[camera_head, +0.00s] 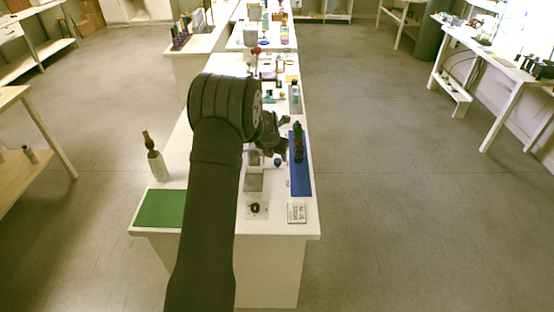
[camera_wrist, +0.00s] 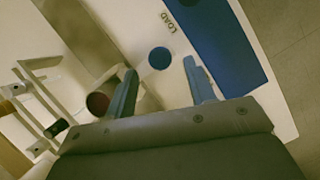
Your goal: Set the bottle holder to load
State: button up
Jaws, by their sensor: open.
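My gripper (camera_head: 272,138) is open above the white table, left of the blue mat. In the wrist view its two blue-grey fingers (camera_wrist: 160,67) are apart. A round blue knob (camera_wrist: 159,58) shows between the fingertips; I cannot tell whether they touch it. The knob also shows in the head view (camera_head: 277,161), just below the gripper. A dark "LOAD" label (camera_wrist: 180,22) is printed on the white surface, between the knob and the mat. A pale cylinder with a dark reddish round end (camera_wrist: 97,103) is partly behind the left finger. I cannot make out the bottle holder's full shape.
Dark bottles (camera_head: 298,142) stand in a row on the blue mat (camera_head: 301,180). A grey block (camera_head: 254,181) and a white printed card (camera_head: 297,213) are nearer the front. A green mat (camera_head: 160,208) and a brown-necked bottle (camera_head: 155,160) are at left. My arm hides the middle.

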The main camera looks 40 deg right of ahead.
aim_at(277, 160)
jog(key=shift+x, duration=1.85)
jog(key=shift+c, duration=0.2)
